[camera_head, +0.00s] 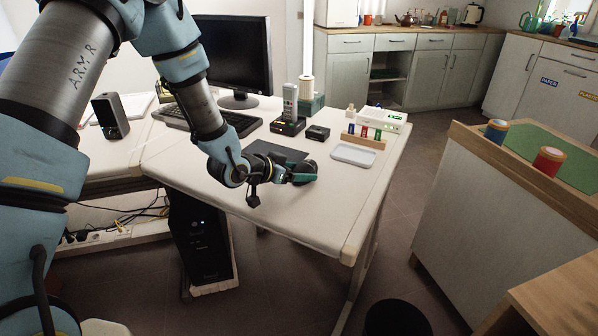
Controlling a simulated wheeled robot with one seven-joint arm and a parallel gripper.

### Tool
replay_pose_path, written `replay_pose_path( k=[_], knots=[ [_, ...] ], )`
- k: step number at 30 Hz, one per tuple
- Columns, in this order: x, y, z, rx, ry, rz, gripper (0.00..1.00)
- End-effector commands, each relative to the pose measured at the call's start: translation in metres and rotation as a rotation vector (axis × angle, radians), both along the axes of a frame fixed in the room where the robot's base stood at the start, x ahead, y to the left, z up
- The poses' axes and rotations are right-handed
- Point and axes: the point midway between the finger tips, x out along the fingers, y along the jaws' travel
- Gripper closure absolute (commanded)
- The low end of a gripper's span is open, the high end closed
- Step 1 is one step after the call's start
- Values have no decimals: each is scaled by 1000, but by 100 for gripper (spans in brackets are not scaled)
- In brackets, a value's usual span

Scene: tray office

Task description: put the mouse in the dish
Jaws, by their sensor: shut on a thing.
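My gripper (301,176) is low over the desk near its front edge, shut on a dark rounded thing, which looks like the mouse (308,167). The fingers hide part of the mouse, and I cannot tell whether it still touches the desk. The dish (353,155), a shallow pale grey rectangular tray, lies on the desk to the right of my gripper and a little farther back. It looks empty. The mouse is beside the dish, apart from it.
A dark mat (277,152) lies behind my gripper. A small wooden rack (363,142) with coloured items stands just behind the dish. A phone on its base (289,108), a keyboard (225,118) and a monitor (236,55) are farther back. The desk's front right is clear.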

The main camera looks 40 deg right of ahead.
Motion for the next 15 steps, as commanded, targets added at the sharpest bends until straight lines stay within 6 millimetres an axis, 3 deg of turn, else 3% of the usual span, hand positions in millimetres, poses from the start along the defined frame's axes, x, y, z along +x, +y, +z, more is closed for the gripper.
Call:
replay_pose_path(
  k=[12,13,15],
  knots=[
    [0,0,-7,0,-1,0,88],
    [0,0,-5,0,-1,0,17],
    [0,0,-5,0,-1,0,9]
  ],
)
